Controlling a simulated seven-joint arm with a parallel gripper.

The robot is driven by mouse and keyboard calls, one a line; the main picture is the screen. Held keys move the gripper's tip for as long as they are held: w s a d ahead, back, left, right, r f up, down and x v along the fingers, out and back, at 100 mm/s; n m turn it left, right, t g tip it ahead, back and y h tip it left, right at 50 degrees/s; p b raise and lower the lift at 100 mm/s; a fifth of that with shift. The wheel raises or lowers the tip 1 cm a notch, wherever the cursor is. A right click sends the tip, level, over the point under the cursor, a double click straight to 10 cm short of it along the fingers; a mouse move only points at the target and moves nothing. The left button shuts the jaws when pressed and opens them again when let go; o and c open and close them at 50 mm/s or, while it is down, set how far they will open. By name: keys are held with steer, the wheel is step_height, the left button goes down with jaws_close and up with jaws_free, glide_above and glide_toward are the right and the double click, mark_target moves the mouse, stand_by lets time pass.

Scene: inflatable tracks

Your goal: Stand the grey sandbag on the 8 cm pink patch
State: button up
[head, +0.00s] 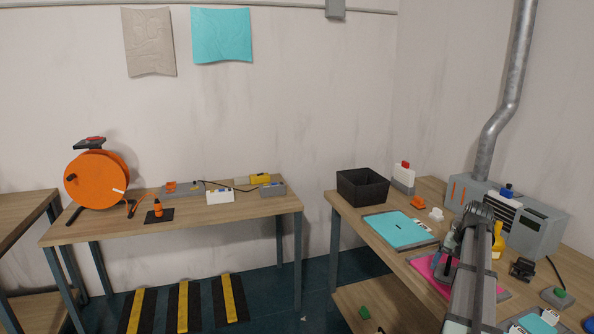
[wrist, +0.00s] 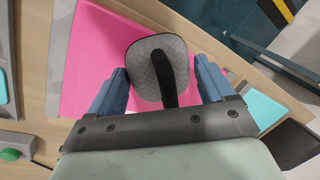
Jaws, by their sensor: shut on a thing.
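The grey sandbag (wrist: 148,65) shows in the wrist view as a rounded, patterned grey top with a black strap across it. My gripper (wrist: 160,74) has its blue fingers on either side of the bag, shut on it. The pink patch (wrist: 92,62) spreads beneath and around the bag in the wrist view. In the head view the pink patch (head: 425,263) lies on the right table, partly hidden by my arm. My gripper (head: 446,258) is over it there. I cannot tell whether the bag's base touches the patch.
A turquoise sheet (head: 398,230) lies on the right table behind the pink patch. A black bin (head: 362,187) stands at that table's back left. A grey machine (head: 535,225) with a metal duct is on the right. A yellow bottle (head: 498,240) stands close to my arm.

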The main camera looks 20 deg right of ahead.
steer(key=w+a+f+n, duration=0.15)
steer(key=w+a, duration=0.25)
steer(key=a, duration=0.4)
steer(key=w+a+n, duration=0.2)
steer(key=w+a, duration=0.1)
steer(key=a, duration=0.6)
steer(key=w+a+f+n, duration=0.1)
steer(key=w+a, duration=0.3)
steer(key=a, duration=0.4)
steer(key=a+f+n+g, duration=0.25)
steer(key=a+n, duration=0.35)
steer(key=a, duration=2.1)
steer(key=s+f, duration=0.7)
steer(key=f, duration=0.2)
steer(key=shift+s+d+t+y, duration=0.15)
steer(key=shift+d+t+y, duration=0.05)
steer(key=shift+t+y, duration=0.25)
steer(key=shift+m, duration=0.25)
